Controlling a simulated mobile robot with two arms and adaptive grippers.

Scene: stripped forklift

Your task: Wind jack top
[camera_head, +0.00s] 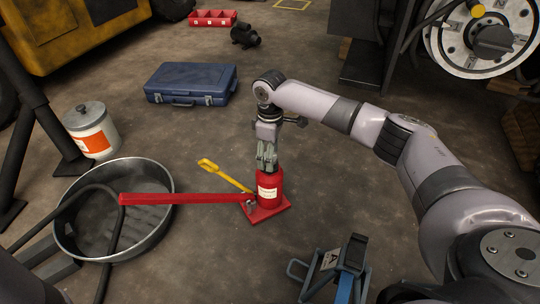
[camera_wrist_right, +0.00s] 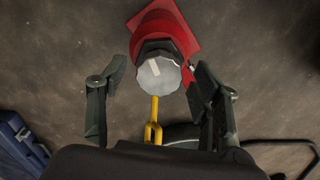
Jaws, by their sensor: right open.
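The red bottle jack (camera_head: 269,188) stands upright on its red base on the floor, with a long red handle (camera_head: 185,198) pointing left and a yellow bar behind it. My right gripper (camera_head: 267,160) is directly above the jack and points down, hiding its top in the head view. In the right wrist view the jack's round grey top (camera_wrist_right: 158,76) lies between the two open fingers (camera_wrist_right: 160,88), with gaps on both sides. The red body (camera_wrist_right: 165,30) and the yellow bar (camera_wrist_right: 154,122) also show there. My left gripper is not in view.
A metal drain pan (camera_head: 163,222) with a black hose stands left, under the jack handle's end. Floor right of the jack is clear.

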